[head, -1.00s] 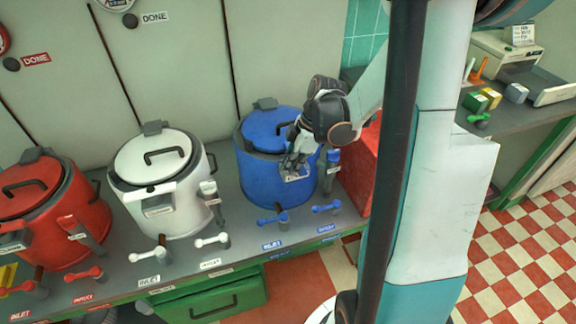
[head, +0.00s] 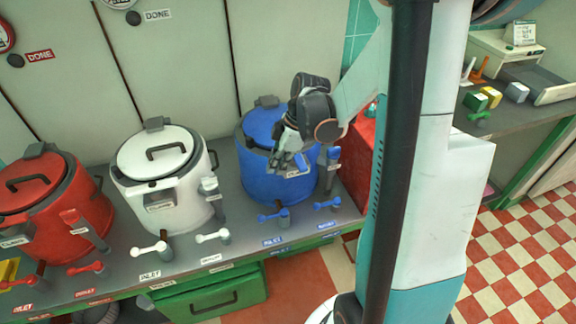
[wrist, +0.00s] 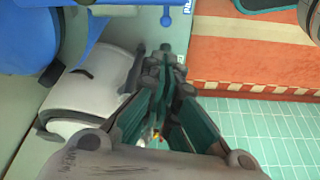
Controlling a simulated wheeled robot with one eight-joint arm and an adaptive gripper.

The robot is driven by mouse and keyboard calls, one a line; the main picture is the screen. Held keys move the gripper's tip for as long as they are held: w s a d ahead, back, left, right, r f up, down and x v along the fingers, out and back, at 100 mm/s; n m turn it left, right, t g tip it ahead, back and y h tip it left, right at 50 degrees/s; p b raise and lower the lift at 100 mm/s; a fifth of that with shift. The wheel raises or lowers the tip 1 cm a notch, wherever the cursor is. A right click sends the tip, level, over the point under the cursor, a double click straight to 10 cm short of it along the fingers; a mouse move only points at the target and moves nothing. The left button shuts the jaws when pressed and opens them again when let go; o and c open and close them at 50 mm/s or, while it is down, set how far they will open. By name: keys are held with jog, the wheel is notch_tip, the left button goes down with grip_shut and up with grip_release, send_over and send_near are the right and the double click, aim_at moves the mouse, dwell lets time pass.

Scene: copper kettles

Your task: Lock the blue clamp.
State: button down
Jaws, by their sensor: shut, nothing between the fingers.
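The blue kettle (head: 255,178) stands on the counter with its lid down. A pale label plate on its front, where the white kettle carries its clamp label, shows partly beside my gripper (head: 287,166). My gripper is shut and empty, low at the front right of this kettle; I cannot tell whether it touches it. It hides most of the blue clamp, so its position is unclear. In the wrist view, the shut teal fingers (wrist: 168,72) point past a pale grey rounded part (wrist: 85,95). Blue kettle surface (wrist: 25,35) fills the upper left.
A blue-topped upright fitting (head: 332,160) stands close to the right of my gripper. Blue inlet (head: 272,215) and second blue (head: 328,204) valves sit in front. White (head: 155,175) and red (head: 45,205) kettles stand left. A red box (head: 365,150) is at right.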

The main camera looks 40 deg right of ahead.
jog(key=w+p+v, duration=0.1)
jog(key=p+v, duration=0.2)
jog(key=v, duration=0.6)
jog(key=shift+s+d+r, duration=0.25)
jog(key=shift+d+r, duration=0.05)
jog(key=shift+d, duration=0.05)
